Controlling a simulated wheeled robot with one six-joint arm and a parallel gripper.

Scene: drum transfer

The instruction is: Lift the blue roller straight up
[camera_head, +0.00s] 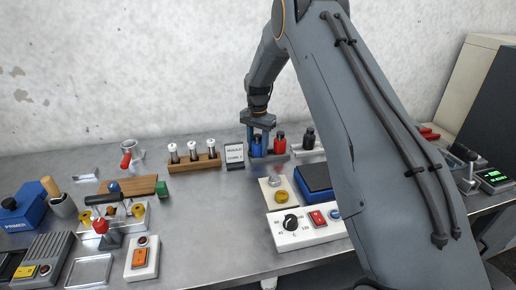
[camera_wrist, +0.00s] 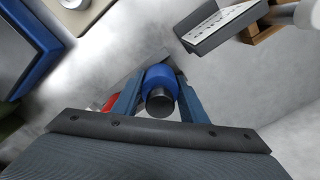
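The blue roller (camera_head: 257,147) stands upright at the left end of a low grey rack (camera_head: 270,158) near the back wall. My gripper (camera_head: 257,141) points down over it, one finger on each side. In the wrist view the blue roller (camera_wrist: 160,76) with its dark end sits between the fingertips (camera_wrist: 161,85), and both fingers appear to touch its sides. The roller's lower end is hidden, so I cannot tell whether it is clear of the rack.
A red roller (camera_head: 280,144) stands close to the right, with a black roller (camera_head: 309,139) beyond it. A small sign (camera_head: 234,154) and a wooden rack of white rollers (camera_head: 201,163) are to the left. A control box (camera_head: 300,230) stands in front.

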